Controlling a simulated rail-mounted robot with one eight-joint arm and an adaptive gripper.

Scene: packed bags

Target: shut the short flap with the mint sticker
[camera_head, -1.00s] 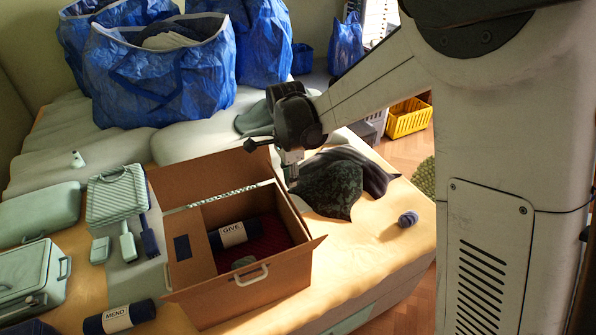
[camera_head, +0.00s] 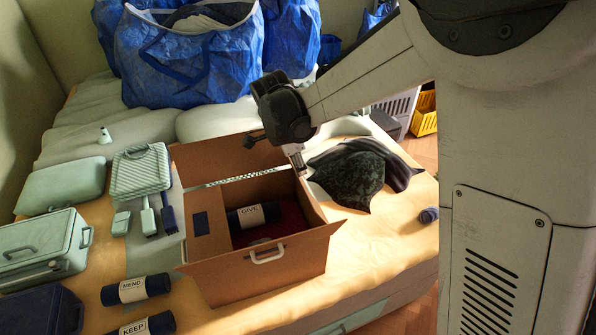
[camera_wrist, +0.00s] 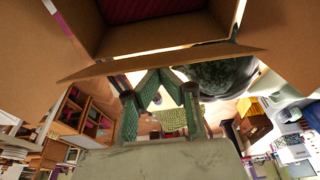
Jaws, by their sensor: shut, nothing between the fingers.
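The open cardboard box (camera_head: 262,277) stands on the bed, its far flap (camera_head: 222,152) raised. Its left flap (camera_head: 208,238), with a dark blue patch, lies over the opening's left part. No mint sticker can be made out on any flap. My gripper (camera_head: 299,170) is shut and empty, pointing down at the box's far right corner, just beside its right edge. In the wrist view, my green fingers (camera_wrist: 160,75) meet close to a flap's edge (camera_wrist: 165,62), with the box interior beyond. Whether they touch the flap cannot be told.
A navy roll marked GIVE (camera_head: 252,216) lies inside the box. Dark clothing (camera_head: 350,172) lies right of it. Mint cases, brushes and navy rolls crowd the left. Blue bags (camera_head: 190,60) stand behind. The bed's front right is mostly clear.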

